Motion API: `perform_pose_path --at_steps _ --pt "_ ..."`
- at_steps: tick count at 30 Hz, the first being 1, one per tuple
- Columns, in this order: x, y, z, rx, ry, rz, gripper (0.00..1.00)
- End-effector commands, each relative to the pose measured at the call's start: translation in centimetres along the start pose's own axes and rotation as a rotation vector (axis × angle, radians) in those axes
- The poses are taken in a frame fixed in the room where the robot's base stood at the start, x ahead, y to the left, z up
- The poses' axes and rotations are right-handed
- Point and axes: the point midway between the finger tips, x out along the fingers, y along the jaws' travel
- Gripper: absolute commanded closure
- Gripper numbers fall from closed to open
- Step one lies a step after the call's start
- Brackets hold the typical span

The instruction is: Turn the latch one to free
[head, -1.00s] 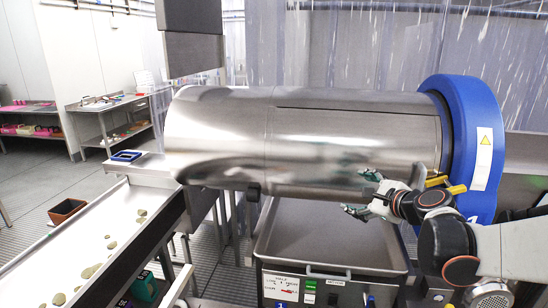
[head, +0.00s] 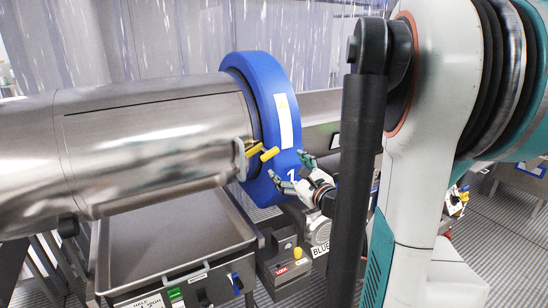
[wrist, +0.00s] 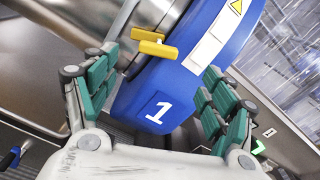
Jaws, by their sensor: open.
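The steel drum (head: 150,140) lies across the head view, with a blue ring (head: 283,110) marked "1" at its right end. A yellow latch handle (head: 268,154) sits on the drum side beside the ring, and it also shows in the wrist view (wrist: 158,49), above the "1". My gripper (head: 290,172) is open and empty, in front of the lower part of the blue ring, just right of and below the latch. In the wrist view, my green-padded fingers (wrist: 155,95) are spread wide on either side of the ring; the latch lies ahead, near the left finger, with no clear contact.
A steel tray (head: 150,250) stands under the drum. A control panel with switches (head: 200,290) is below it. A box with a red label and yellow knob (head: 290,268) stands near my gripper. A second steel cylinder (head: 325,107) continues behind the ring.

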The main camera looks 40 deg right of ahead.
Motion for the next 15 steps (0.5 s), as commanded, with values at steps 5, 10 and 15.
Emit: perform_pose_path --at_steps 5,10,15 --pt "3.7 0.2 0.0 -0.001 -0.001 0.004 0.23" --pt "6.7 0.1 0.0 -0.001 0.000 0.003 0.23" --pt "8.7 0.1 0.0 -0.001 0.000 0.002 0.23"
